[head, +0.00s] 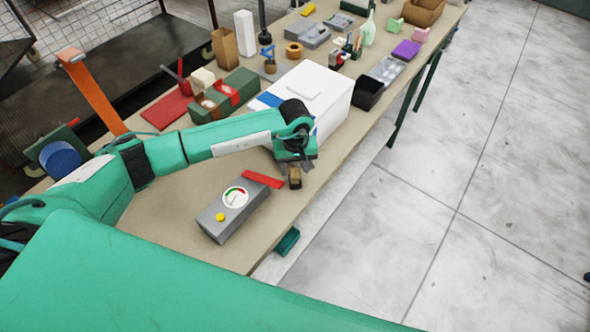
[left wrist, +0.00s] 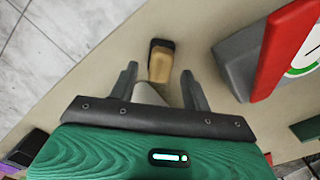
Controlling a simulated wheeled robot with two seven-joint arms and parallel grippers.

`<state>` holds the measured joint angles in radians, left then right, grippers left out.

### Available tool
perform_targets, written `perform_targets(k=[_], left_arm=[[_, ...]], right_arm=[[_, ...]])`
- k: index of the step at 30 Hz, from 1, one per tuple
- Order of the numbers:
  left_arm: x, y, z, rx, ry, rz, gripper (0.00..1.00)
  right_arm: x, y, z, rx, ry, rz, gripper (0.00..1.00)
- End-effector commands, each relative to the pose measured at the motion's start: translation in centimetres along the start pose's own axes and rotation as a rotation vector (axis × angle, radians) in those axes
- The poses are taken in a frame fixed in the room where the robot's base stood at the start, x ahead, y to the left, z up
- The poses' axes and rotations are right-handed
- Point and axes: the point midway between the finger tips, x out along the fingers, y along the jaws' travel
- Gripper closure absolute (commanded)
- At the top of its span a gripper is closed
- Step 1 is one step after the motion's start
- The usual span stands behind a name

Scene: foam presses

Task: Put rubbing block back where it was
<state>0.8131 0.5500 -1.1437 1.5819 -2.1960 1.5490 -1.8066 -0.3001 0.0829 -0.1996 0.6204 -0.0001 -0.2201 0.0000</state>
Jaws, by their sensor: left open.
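The rubbing block (head: 295,179), tan with a dark end, lies on the bench near its right edge, beside the white box. My left gripper (head: 294,167) is just at it, with its fingers pointing down. In the left wrist view the block (left wrist: 159,66) lies in line with the gap between the two spread fingers (left wrist: 159,75). The fingers stand on either side of its near end, apart from it. The left gripper is open and empty. My right gripper does not show.
A grey gauge box (head: 232,212) with a red bar (head: 262,179) sits close to the gripper. A large white box (head: 318,88) stands behind it, with a black bin (head: 367,93) beyond. The bench edge drops to the floor close on the right.

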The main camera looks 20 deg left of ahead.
Motion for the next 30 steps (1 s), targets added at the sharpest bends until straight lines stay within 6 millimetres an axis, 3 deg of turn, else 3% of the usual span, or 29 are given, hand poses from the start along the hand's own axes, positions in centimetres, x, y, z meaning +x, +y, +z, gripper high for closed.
perform_targets(k=[1, 6, 15, 21, 30], left_arm=[[-0.6, 0.0, -0.1, 0.004, 0.005, 0.002, 0.52], [-4.3, 0.0, -0.1, 0.002, 0.005, 0.002, 0.52], [-9.3, 0.0, -0.1, 0.002, 0.003, -0.001, 0.52], [-10.4, -0.1, 0.0, 0.000, 0.001, -0.002, 0.52], [-10.5, -0.1, 0.0, 0.000, 0.000, -0.002, 0.52]], right_arm=[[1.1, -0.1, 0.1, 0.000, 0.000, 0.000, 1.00], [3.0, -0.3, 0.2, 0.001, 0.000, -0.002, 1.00], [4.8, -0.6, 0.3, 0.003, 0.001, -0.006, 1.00], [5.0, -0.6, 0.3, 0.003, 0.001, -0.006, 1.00], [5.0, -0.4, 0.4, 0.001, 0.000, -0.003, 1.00]])
